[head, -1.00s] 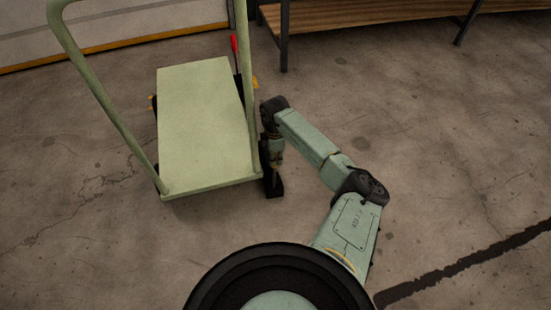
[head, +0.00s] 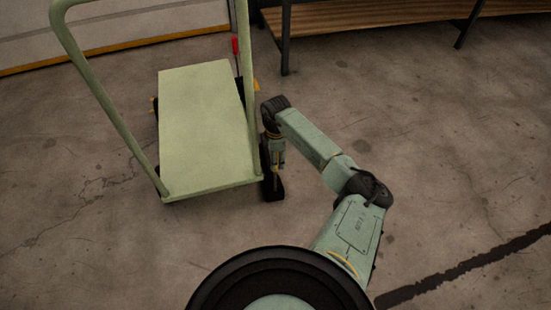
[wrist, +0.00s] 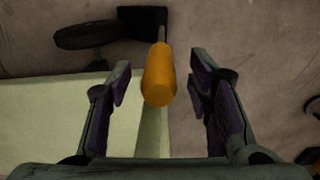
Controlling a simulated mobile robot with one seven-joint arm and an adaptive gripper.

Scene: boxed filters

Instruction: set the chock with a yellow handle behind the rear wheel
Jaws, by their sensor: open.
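The chock is a black block (wrist: 152,18) with an upright yellow handle (wrist: 160,72). In the wrist view it sits on the floor right beside a dark wheel (wrist: 85,35) of the pale green cart (head: 205,130); I cannot tell whether they touch. In the head view the black block (head: 273,189) shows by the cart's near right corner. My gripper (wrist: 160,70) is open, with one finger on each side of the yellow handle and visible gaps between. In the head view my gripper (head: 277,155) is small, beside the cart's right edge.
A red handle (head: 235,46) stands by the cart's far right corner. The cart's tall push handle (head: 97,105) rises on the near side, close to my arm. A wooden bench (head: 370,18) stands at the back.

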